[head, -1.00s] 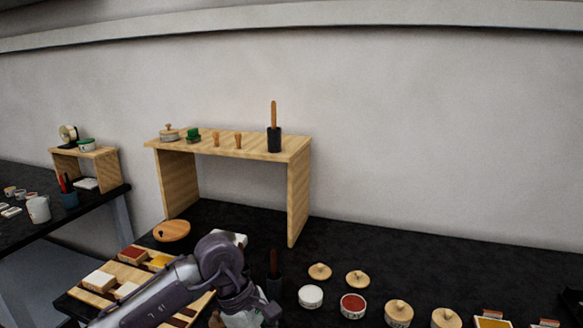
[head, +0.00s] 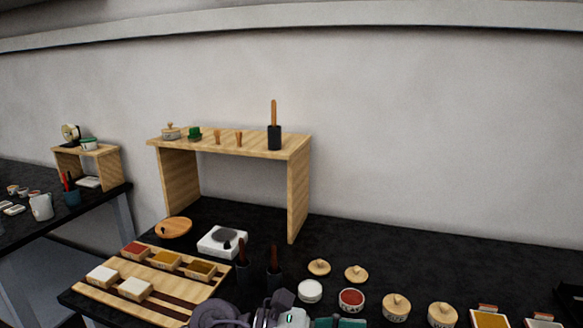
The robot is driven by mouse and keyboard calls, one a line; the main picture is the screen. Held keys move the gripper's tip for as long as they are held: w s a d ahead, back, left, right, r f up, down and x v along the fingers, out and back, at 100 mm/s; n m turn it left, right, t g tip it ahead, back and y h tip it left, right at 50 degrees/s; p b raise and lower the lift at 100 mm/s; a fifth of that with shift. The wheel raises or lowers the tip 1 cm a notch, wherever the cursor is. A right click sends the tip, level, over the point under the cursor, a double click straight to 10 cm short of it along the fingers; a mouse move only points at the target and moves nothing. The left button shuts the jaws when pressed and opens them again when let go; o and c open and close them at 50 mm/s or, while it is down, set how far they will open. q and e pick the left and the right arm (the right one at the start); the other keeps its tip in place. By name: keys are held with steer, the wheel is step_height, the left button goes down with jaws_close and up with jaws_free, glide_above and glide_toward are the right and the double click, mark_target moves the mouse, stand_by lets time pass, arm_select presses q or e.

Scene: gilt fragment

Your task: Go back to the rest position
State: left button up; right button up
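My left arm (head: 222,314) lies low along the bottom edge of the head view, in front of the black table. My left gripper (head: 336,322) is at the bottom edge and mostly cut off, so its fingers and anything between them cannot be made out. It is in front of the white jar (head: 310,291) and the red jar (head: 351,300), apart from the wooden tray (head: 165,288) at the left. My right gripper is not in view.
A white device with a dark round top (head: 223,241), a round wooden board (head: 173,227) and dark holders with tools (head: 274,275) stand behind the arm. A wooden shelf (head: 299,190) stands against the wall. Lidded jars (head: 396,306) line the front right. The back right table is clear.

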arm_select(q)
steer(key=w+a+r+n+t+y, duration=0.15)
steer(key=a+n+t, duration=0.25)
steer(key=n+t, duration=0.4)
steer(key=w+a+r+n+t, duration=0.2)
steer(key=w+a+n+t, duration=0.15)
steer(key=n+t, duration=0.45)
steer(key=w+a+r+n+t+y, duration=0.15)
steer(key=a+n+t, duration=0.3)
steer(key=n, duration=0.55)
steer(key=a+f+n+g+y, duration=0.2)
steer(key=a+f+n+y, duration=1.1)
steer(key=n, duration=0.3)
steer(key=s+a+f+n+g+y, duration=0.15)
steer(key=s+f+n+g, duration=0.25)
steer(key=s+f+g, duration=0.5)
steer(key=s+a+f+n+g+h, duration=0.1)
steer(key=s+a+f+n+g, duration=0.3)
steer(key=s+f, duration=0.9)
steer(key=s+f+g, duration=0.2)
steer(key=s+f, duration=0.1)
steer(key=f, duration=2.1)
steer(key=s+a+f+g, duration=0.1)
steer(key=s+a+f, duration=0.1)
steer(key=s+f, duration=1.3)
steer(key=shift+s+a+f+y, duration=0.15)
steer(key=shift+s+y, duration=0.2)
steer(key=shift+s, duration=0.4)
